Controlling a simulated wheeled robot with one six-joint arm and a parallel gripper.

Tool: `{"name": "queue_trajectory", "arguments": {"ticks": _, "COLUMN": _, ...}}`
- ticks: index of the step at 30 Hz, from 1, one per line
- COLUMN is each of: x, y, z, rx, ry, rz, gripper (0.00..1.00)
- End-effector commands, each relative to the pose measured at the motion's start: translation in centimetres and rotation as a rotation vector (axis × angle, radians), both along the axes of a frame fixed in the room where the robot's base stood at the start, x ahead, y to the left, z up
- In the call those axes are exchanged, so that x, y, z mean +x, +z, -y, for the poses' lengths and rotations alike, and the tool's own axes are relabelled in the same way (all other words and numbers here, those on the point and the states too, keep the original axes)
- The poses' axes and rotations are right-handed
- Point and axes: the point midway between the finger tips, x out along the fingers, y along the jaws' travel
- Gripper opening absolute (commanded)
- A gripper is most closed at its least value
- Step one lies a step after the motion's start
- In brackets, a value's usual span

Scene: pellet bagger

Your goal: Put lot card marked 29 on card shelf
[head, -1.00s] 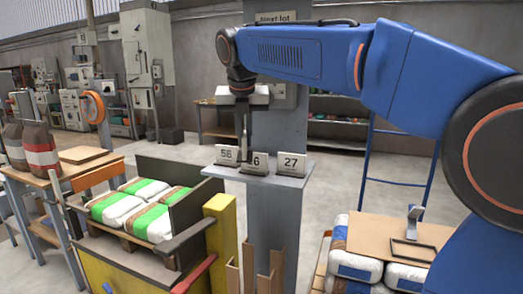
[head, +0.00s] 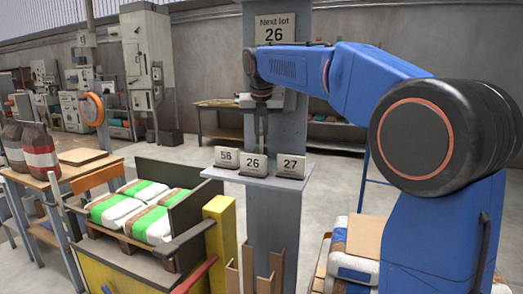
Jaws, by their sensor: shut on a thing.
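The card shelf (head: 240,177) is a grey ledge on the front of the column. Three pale lot cards stand on it: one at the left, reading 56 or 58 (head: 227,157), one marked 26 (head: 253,168) in the middle, and one marked 27 (head: 291,167) at the right. I see no card marked 29. My gripper (head: 261,149) points down in front of the column, its fingers reaching the top edge of the card marked 26. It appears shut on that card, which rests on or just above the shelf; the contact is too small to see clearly.
A sign (head: 277,27) on the column reads "Next lot 26". A bag stack with a cardboard sheet (head: 365,237) is at the lower right. Open floor lies behind.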

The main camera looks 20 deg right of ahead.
Motion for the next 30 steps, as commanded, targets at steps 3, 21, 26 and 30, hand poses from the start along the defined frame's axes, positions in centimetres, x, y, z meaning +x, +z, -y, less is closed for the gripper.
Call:
{"name": "queue_trajectory", "arguments": {"ticks": 3, "x": 0.0, "y": -1.0, "z": 0.0, "rx": 0.000, "ry": 0.000, "rz": -0.002, "gripper": 0.00}}
{"name": "queue_trajectory", "arguments": {"ticks": 21, "x": 0.3, "y": -5.1, "z": 0.2, "rx": 0.000, "ry": 0.000, "rz": -0.003, "gripper": 0.00}}
{"name": "queue_trajectory", "arguments": {"ticks": 26, "x": 0.3, "y": -5.1, "z": 0.2, "rx": 0.000, "ry": 0.000, "rz": -0.003, "gripper": 0.28}}
{"name": "queue_trajectory", "arguments": {"ticks": 30, "x": 0.3, "y": -5.0, "z": 0.2, "rx": 0.000, "ry": 0.000, "rz": -0.002, "gripper": 0.28}}
